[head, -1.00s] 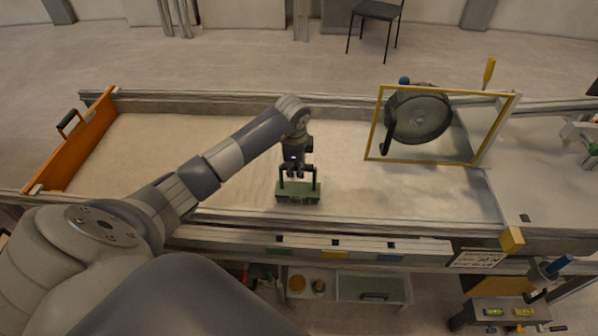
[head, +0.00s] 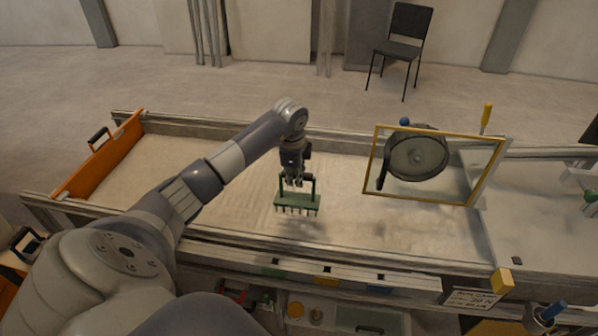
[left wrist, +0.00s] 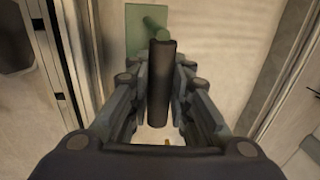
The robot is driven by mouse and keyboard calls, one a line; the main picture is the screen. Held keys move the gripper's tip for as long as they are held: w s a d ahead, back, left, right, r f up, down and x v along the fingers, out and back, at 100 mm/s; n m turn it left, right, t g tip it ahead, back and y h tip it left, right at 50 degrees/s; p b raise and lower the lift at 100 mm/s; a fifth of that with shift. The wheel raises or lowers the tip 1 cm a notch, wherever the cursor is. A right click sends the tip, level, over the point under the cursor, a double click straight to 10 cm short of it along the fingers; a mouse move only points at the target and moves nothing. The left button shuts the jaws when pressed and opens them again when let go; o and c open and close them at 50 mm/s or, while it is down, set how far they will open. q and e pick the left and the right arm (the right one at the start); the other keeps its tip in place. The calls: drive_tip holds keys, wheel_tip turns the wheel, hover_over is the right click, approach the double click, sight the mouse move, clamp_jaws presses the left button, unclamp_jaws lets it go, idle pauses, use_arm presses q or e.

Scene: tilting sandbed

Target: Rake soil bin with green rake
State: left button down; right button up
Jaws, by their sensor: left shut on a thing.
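The green rake (head: 298,203) hangs over the soil bin (head: 200,122) in the head view, its row of teeth pointing down and visible. The teeth look clear of the pale soil (head: 375,225), though the exact gap is hard to judge. My left gripper (head: 296,182) is shut on the rake's handle. In the left wrist view, my left gripper's fingers (left wrist: 160,112) stand on both sides of the dark handle (left wrist: 162,75), and part of the green rake (left wrist: 132,38) shows beyond. My right gripper is not in view.
An orange board with a black handle (head: 100,155) closes the bin's left end. A yellow-framed clear panel (head: 420,198) with a round dark device (head: 415,157) stands at the right. Rails edge the long sides. The soil left and right of the rake is free.

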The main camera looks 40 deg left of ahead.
use_arm(q)
drive_tip(key=shift+a, duration=0.1)
drive_tip(key=shift+r, duration=0.15)
drive_tip(key=p+v, duration=0.3)
drive_tip(key=shift+w+a+r, duration=0.1)
drive_tip(key=shift+w+r, duration=0.2)
drive_tip(key=shift+r, duration=0.2)
drive_tip(key=shift+f, duration=0.1)
